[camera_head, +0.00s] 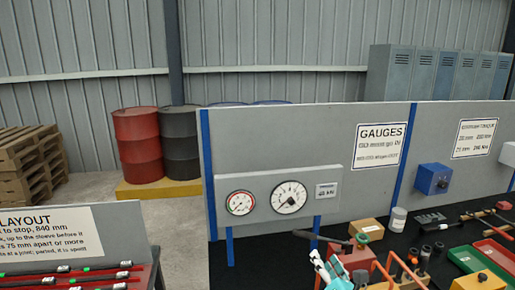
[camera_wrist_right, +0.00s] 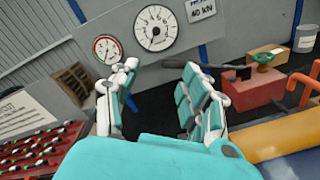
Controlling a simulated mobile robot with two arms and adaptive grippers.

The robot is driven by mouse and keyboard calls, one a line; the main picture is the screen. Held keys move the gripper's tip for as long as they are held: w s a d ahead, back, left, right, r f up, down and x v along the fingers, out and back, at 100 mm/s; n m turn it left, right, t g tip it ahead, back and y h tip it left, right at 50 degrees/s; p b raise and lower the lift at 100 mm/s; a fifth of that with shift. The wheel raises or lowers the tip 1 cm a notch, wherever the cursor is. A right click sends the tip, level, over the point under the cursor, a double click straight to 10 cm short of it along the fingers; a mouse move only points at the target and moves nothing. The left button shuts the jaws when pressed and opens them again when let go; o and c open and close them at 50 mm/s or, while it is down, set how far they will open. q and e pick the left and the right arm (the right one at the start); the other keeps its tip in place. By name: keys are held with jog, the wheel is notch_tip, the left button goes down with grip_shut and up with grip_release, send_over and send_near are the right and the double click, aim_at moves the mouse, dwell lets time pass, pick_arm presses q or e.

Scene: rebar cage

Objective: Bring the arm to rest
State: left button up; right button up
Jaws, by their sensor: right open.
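My right gripper (camera_head: 329,268) shows at the bottom edge of the head view, teal and white, in front of the gauge panel's lower edge. In the right wrist view its two teal fingers (camera_wrist_right: 157,88) stand apart with nothing between them. The gripper is open and empty. The gauge panel (camera_head: 330,181), with a red-marked dial and a larger white dial, is beyond the fingers. The black bench top (camera_wrist_right: 158,112) shows between them. My left gripper is in neither view.
A red block with a green valve wheel (camera_head: 361,240) stands close right of my right gripper. Orange bars (camera_head: 385,272), a cardboard box (camera_head: 366,228) and tools crowd the bench further right. A rack of rods (camera_head: 80,275) is at lower left. The grey partition (camera_head: 280,140) closes the back.

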jog(key=s+d+f+m+g+h, duration=0.1)
jog(key=s+f+m+g, duration=0.45)
jog(key=s+m, duration=0.5)
jog(key=s+d+f+m+g+h, duration=0.1)
jog(key=s+f+m+g, duration=0.45)
jog(key=s, duration=0.75)
jog(key=s+d+f+m+g+h, duration=0.1)
jog(key=s+f+m+g, duration=0.2)
jog(key=s+f+m, duration=0.6)
jog(key=s+f+m+g+b, duration=0.1)
jog(key=s+f+m+b, duration=0.15)
jog(key=f, duration=1.35)
jog(key=s+f+m+b, duration=0.15)
jog(key=f+b, duration=0.25)
jog(key=f, duration=1.2)
pick_arm(q)
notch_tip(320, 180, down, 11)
jog(key=b, duration=0.4)
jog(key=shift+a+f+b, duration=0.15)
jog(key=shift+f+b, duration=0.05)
jog(key=shift+b, duration=0.2)
pick_arm(e)
jog(key=s+d+f+n+g, duration=0.1)
jog(key=s+d+f, duration=0.2)
jog(key=s+f, duration=1.3)
notch_tip(320, 180, down, 3)
jog(key=shift+s+r+g, duration=0.1)
jog(key=shift+s+g, duration=0.15)
jog(key=shift+g, duration=0.05)
